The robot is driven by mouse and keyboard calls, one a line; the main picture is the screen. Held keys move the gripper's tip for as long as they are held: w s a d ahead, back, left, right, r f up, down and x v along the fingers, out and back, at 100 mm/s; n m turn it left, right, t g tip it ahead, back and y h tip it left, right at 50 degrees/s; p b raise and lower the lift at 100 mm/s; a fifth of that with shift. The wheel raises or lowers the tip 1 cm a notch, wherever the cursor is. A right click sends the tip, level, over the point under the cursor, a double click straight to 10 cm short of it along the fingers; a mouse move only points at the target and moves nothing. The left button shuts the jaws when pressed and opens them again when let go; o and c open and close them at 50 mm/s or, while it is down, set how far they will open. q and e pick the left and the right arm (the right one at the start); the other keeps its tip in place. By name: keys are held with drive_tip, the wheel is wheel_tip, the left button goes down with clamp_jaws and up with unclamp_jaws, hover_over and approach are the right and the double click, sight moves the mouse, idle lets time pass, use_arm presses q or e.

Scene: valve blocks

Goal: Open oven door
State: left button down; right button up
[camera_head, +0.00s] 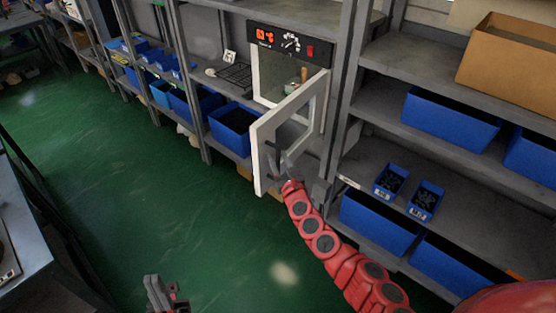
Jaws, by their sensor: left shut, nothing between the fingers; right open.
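The oven (289,46) sits on a grey shelf, with a black control panel, a red display and a red switch. Its white-framed door (261,157) stands swung outward, showing part of the inside. My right gripper (277,158) is open at the door's outer part, overlapping the frame in the picture; I cannot tell whether it touches. My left gripper (160,289) is low in the picture, shut and empty, well away from the oven.
Blue bins (233,128) fill the shelves left of the oven. On the right shelves are small blue trays (424,201), larger bins and a cardboard box (510,62). A grey post (345,90) stands right of the oven. The green floor (130,190) is clear.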

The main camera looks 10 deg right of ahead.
idle(0.3)
drive_tip(key=s+d+p, duration=0.1)
drive_tip(key=s+d, duration=0.1)
drive_tip(key=s, duration=1.5)
drive_tip(key=shift+s, duration=0.15)
